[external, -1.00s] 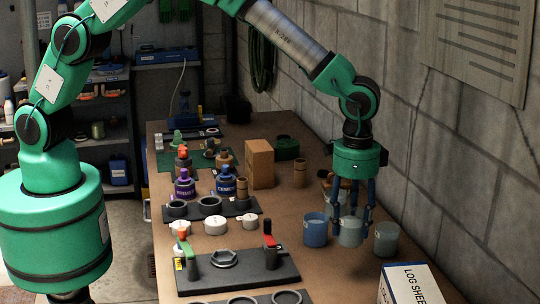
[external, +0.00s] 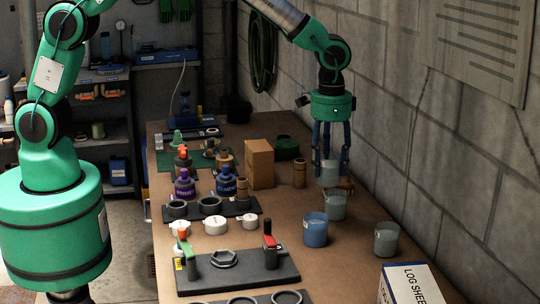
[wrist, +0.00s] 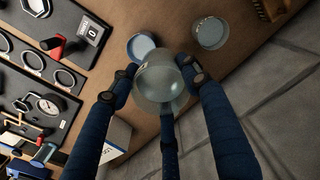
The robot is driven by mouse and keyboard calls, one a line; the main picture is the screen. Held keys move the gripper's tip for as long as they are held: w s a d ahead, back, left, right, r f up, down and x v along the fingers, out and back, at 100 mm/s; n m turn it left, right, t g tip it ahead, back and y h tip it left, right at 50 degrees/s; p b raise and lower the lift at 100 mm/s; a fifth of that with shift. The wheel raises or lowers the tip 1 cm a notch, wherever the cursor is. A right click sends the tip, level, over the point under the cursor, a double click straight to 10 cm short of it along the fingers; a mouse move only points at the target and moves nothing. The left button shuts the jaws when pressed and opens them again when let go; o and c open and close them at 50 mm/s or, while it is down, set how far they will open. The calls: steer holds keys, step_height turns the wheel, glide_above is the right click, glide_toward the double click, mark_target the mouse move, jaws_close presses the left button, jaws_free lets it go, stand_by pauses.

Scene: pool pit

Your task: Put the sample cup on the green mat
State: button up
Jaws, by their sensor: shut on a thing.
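My gripper (external: 331,168) is shut on a pale translucent cup (external: 328,175), likely the sample cup. It holds the cup upright above the right side of the bench. In the wrist view my fingers (wrist: 160,85) close around this cup (wrist: 158,75). The green mat (external: 167,160) lies at the back left of the bench, to the left of my gripper, partly covered by bottles and fittings. It cannot be made out in the wrist view.
A cardboard block (external: 260,164) and brown cylinder (external: 300,173) stand between my gripper and the mat. The stone wall (external: 440,150) bounds the right.

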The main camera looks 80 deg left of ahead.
steer(key=s+a+n, duration=0.2)
steer(key=s+a, duration=0.3)
steer(key=a, duration=0.7)
steer(key=s+a+n+p, duration=0.1)
steer(key=s+a+n, duration=0.25)
steer(key=a, duration=0.75)
steer(key=s+a+n, duration=0.2)
steer(key=s+a, duration=0.3)
steer(key=a, duration=0.7)
steer(key=s+a+n+p, duration=0.1)
steer(key=s+a+n, duration=0.2)
steer(key=s+a, duration=0.55)
steer(key=s+a+f+n, duration=0.1)
steer(key=s+a+n, duration=0.15)
steer(key=s, duration=1.05)
steer(key=s+a+n+p, duration=0.1)
steer(key=s+a+n, duration=0.2)
steer(key=s+a, duration=0.55)
step_height(320, 180, down, 10)
steer(key=s+d, duration=0.2)
steer(key=shift+s+d+r, duration=0.15)
steer(key=shift+s, duration=0.15)
steer(key=w+a, duration=0.3)
steer(key=a, duration=0.1)
steer(key=w+a+f, duration=0.1)
steer(key=w+a, duration=0.6)
steer(key=a, duration=0.1)
steer(key=shift+w+f+b, duration=0.2)
steer(key=shift+b, duration=0.15)
